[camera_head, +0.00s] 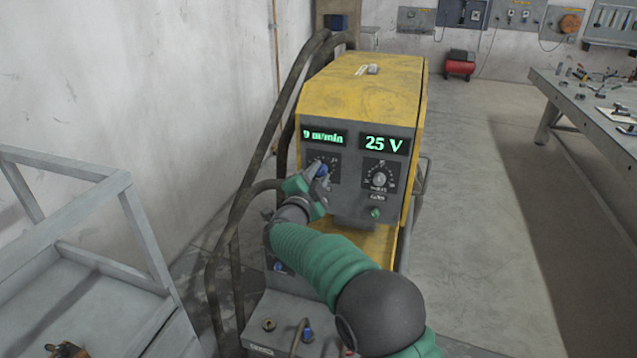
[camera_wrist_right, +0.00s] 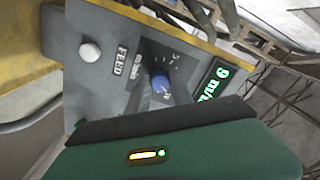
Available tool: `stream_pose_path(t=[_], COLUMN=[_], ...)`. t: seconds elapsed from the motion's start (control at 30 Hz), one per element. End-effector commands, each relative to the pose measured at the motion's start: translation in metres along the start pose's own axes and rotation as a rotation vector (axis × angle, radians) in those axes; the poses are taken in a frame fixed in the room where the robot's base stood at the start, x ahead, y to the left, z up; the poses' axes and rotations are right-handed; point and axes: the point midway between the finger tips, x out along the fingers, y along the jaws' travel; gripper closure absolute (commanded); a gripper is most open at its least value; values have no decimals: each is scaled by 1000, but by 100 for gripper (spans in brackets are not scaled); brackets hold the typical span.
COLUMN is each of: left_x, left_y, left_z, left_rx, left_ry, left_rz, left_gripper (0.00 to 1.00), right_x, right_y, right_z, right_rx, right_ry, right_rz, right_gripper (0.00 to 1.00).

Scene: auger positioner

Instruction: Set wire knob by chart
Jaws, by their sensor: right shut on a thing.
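The yellow welding machine (camera_head: 365,90) stands ahead with a grey front panel. The blue wire knob (camera_head: 322,171) sits on a dial under the left display. My right gripper (camera_head: 318,174) is shut on this knob. In the right wrist view the blue knob (camera_wrist_right: 159,83) shows above the dark edge of my gripper, with a FEED label beside its dial. My left gripper is not in view. I cannot make out a chart.
A second knob (camera_head: 380,178) sits under the 25 V display, with a small green button (camera_head: 376,213) below it. Thick hoses (camera_head: 238,200) run down the machine's left side. A grey metal frame (camera_head: 95,215) stands at left. The floor at right is clear up to a workbench (camera_head: 600,110).

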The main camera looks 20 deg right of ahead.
Motion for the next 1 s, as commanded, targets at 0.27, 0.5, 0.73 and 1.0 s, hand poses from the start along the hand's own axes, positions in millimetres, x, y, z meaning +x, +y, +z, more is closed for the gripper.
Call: stream_pose_path(t=[0.27, 0.5, 0.73, 1.0], left_x=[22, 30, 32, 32], left_y=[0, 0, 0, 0], left_z=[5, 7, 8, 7], left_rx=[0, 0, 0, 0], left_ry=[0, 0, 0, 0], left_rz=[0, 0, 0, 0], left_gripper=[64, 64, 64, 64], right_x=[0, 0, 0, 0], right_y=[1, -1, -3, -3], right_z=[1, 0, -1, -1], right_rx=[204, 307, 344, 347], right_ry=[-1, -1, -1, -1], right_rz=[-3, -4, -5, -5], right_gripper=[100, 100, 100, 100])
